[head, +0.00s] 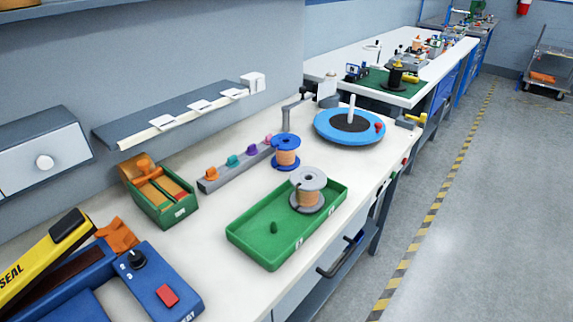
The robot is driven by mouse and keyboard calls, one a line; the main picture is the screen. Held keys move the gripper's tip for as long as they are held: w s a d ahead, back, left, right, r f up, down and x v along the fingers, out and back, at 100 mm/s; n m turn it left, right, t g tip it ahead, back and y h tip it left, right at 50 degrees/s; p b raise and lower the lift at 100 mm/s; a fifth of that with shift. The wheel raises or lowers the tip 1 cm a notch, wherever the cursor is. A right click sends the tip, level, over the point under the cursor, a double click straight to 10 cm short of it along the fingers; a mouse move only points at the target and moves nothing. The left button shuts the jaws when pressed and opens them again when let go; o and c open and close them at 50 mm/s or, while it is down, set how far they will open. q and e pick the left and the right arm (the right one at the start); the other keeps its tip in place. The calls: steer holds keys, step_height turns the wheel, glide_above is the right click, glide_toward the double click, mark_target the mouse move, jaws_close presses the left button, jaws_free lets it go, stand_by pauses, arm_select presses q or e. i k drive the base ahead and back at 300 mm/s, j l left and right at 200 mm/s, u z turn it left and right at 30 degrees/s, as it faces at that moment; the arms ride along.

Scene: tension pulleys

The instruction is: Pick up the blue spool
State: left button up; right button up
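The blue spool (286,152) stands upright on the white workbench, with copper-coloured winding between its blue flanges. It is just behind the green tray (258,228) and in front of the blue round turntable. A grey spool (308,190) with similar winding stands inside the green tray, near its far end. Neither of my grippers shows in the head view.
A blue turntable (349,126) with a white post stands beyond the spool. A grey rail (230,169) with coloured knobs lies to its left. A green box (158,190) and a blue-and-yellow sealer (150,287) stand nearer. Clear bench lies between box and tray.

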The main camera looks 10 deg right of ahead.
mark_target(285, 144)
steer(key=i+l+u, duration=0.15)
steer(key=l+u, duration=0.35)
steer(key=l, duration=0.15)
steer(key=l+u, duration=0.5)
steer(key=l, duration=0.15)
